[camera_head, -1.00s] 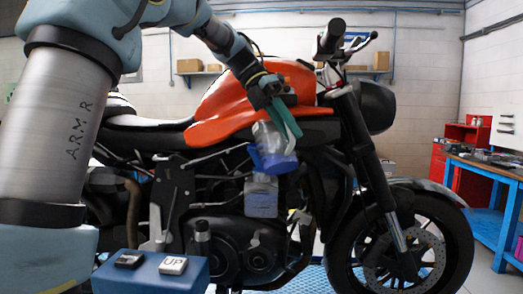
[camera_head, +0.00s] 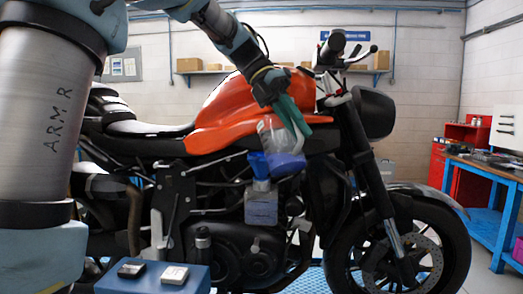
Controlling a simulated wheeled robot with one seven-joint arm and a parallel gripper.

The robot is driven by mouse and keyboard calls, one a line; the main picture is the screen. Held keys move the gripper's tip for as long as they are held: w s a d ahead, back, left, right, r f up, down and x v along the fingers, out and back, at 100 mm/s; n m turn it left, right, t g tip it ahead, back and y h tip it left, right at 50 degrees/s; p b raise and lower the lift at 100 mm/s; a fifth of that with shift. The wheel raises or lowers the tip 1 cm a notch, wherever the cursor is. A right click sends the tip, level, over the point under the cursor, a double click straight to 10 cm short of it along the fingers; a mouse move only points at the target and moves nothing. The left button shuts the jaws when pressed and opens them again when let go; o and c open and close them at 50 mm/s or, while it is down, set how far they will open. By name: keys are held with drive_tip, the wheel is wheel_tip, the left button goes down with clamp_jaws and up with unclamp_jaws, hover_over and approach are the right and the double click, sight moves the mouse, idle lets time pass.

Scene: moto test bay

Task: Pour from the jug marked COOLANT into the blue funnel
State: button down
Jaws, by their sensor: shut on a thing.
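My gripper (camera_head: 279,95) is shut on the green handle (camera_head: 295,118) of a clear jug (camera_head: 271,133). The jug hangs tilted in front of the orange tank, with blue at its lower end (camera_head: 287,165); I cannot tell whether that is liquid or part of the jug. No COOLANT mark is readable. The blue funnel (camera_head: 258,164) stands upright just left of the jug's lower end, on top of a pale translucent bottle (camera_head: 261,204). The jug and funnel overlap in the picture; whether they touch is unclear. No stream is visible.
The motorcycle with its orange tank (camera_head: 222,118) fills the middle, close behind the jug. A blue workbench (camera_head: 490,190) and a red cabinet (camera_head: 462,150) stand at the right.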

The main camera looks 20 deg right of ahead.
drive_tip(key=shift+s+r+p, duration=0.4)
drive_tip(key=shift+s+r, duration=0.4)
drive_tip(key=s+t+b, duration=0.1)
drive_tip(key=t, duration=0.1)
drive_tip(key=s+m+t+b, duration=0.1)
drive_tip(key=t, duration=0.1)
drive_tip(key=s+t+b, duration=0.1)
drive_tip(key=s+t, duration=0.1)
drive_tip(key=t, duration=0.1)
drive_tip(key=shift+a+m+b, duration=0.1)
drive_tip(key=shift+m+b, duration=0.2)
drive_tip(key=shift+b, duration=0.1)
drive_tip(key=s+r+p, duration=0.1)
drive_tip(key=s, duration=0.1)
drive_tip(key=s+r+p, duration=0.1)
drive_tip(key=s+r, duration=0.1)
drive_tip(key=shift+a, duration=0.15)
idle(0.4)
